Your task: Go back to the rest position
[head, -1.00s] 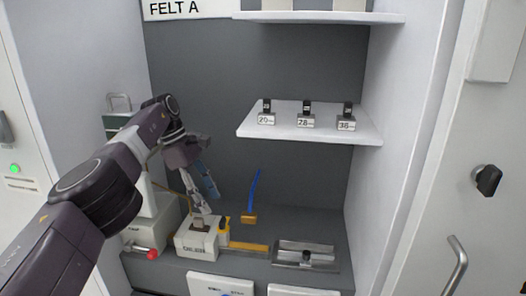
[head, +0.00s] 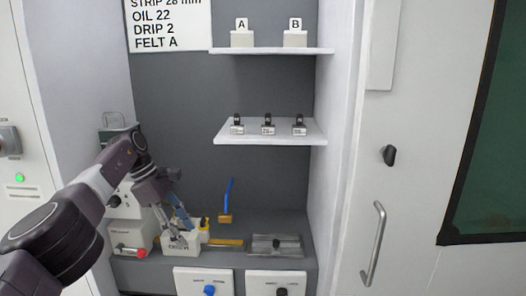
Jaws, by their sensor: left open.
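My left gripper (head: 172,226) reaches in from the left over the workbench. It points down at a small white labelled block (head: 180,243) on the bench. The gripper is open; its fingertips are close to the block's top, and I cannot tell whether they touch it. My right gripper is not in view.
The grey bench (head: 228,258) holds a blue-handled brush (head: 228,204), a yellow bar (head: 224,243) and a metal fixture (head: 275,244). A shelf (head: 270,138) carries several small labelled items. Blocks A (head: 242,38) and B (head: 295,38) stand above. A door handle (head: 374,244) projects at right.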

